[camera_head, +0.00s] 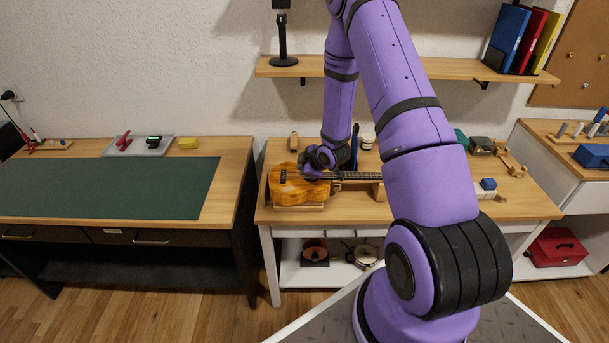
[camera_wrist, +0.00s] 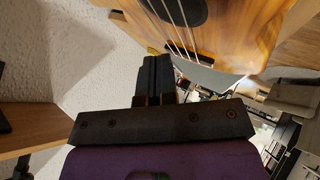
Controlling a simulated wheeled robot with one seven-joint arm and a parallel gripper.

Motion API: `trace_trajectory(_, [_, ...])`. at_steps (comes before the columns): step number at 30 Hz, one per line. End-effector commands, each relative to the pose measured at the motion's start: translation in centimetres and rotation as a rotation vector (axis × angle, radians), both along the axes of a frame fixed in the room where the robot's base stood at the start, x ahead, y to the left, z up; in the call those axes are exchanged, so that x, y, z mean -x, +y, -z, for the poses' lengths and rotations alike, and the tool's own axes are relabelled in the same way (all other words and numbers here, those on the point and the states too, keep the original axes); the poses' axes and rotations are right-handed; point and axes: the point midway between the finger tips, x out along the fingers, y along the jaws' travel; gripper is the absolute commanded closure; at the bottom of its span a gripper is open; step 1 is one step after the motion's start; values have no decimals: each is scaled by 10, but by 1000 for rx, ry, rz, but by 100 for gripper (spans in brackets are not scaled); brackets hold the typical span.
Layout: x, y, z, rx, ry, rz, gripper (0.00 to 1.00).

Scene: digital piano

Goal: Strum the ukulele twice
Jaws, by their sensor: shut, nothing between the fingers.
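The ukulele (camera_head: 291,184) lies on the right-hand wooden table, its orange-brown body to the left and its neck running right. In the wrist view its wooden body (camera_wrist: 225,38) fills the top, with the dark sound hole and pale strings visible. My gripper (camera_head: 310,172) is over the ukulele's body near the strings in the head view. In the wrist view my gripper (camera_wrist: 157,62) is shut and empty, its dark fingertips close to the strings by the bridge. I cannot tell whether they touch. Part of the neck is hidden behind my arm.
The ukulele rests on wooden supports (camera_head: 300,207) on the table (camera_head: 340,213). A wall shelf (camera_head: 400,70) hangs above it. A second table with a green mat (camera_head: 115,188) stands left, across a gap. Small items stand along the table's back.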

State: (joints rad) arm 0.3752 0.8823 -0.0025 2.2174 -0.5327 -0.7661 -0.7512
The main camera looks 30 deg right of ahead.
Motion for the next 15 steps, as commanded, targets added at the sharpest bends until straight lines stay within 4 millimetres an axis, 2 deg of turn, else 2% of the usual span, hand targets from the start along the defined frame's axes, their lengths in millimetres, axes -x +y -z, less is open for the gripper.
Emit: trace_trajectory(15, [0, 0, 4, 0, 1, -1, 100])
